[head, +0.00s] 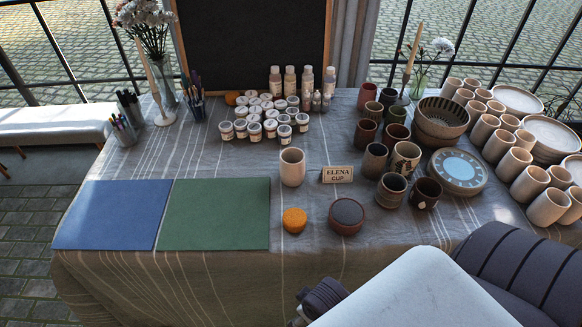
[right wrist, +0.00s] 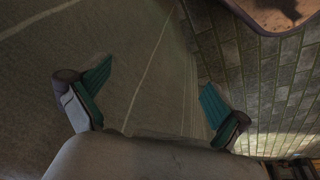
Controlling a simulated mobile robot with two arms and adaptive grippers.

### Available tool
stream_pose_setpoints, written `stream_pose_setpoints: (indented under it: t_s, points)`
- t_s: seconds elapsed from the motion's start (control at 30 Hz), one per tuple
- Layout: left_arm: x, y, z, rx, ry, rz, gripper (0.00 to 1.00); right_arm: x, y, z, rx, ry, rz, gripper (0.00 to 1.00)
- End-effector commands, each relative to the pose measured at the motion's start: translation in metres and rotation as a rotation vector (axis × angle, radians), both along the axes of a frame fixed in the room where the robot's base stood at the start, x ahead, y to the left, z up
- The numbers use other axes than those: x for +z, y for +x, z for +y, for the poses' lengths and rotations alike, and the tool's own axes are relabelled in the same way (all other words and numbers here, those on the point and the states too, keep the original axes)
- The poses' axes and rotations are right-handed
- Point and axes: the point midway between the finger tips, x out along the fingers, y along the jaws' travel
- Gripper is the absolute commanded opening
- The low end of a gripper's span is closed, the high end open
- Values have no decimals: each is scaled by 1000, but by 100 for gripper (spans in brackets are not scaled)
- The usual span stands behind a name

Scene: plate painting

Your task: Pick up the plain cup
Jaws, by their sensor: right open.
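A plain cream cup (head: 292,168) stands upright and alone near the middle of the cloth-covered table. It stands just left of a small sign (head: 337,174) reading "ELENA CUP". My right arm comes in at the lower right of the head view, near the table's front edge and well short of the cup. In the right wrist view my right gripper (right wrist: 153,78) is open, with its teal-padded fingers wide apart and nothing between them. It faces the hanging tablecloth and the paving. The cup is out of that view. My left gripper is not in view.
An orange sponge (head: 294,220) and a dark-topped round pot (head: 346,216) stand in front of the cup. Paint jars (head: 256,131) are behind it. Dark cups (head: 391,190) and a patterned plate stack (head: 458,170) are right. Blue (head: 110,215) and green (head: 215,214) mats lie left.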

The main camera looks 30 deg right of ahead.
Motion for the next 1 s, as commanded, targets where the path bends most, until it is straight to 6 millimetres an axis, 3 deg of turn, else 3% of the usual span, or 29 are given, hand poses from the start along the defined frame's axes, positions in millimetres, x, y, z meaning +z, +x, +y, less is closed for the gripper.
stream_pose_setpoints:
  t_s: [0.03,0.27,0.7,0.87,1.0]
  points:
    - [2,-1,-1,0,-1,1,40,19,3,-1,4,-3,-14,100]
    - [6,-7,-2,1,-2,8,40,95,24,-14,140,-126,-84,100]
    - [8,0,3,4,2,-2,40,136,105,-61,746,-725,-99,100]
    - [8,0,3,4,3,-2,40,157,149,-76,1062,-1059,9,100]
    - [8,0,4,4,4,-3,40,183,189,-83,1351,-1373,195,100]
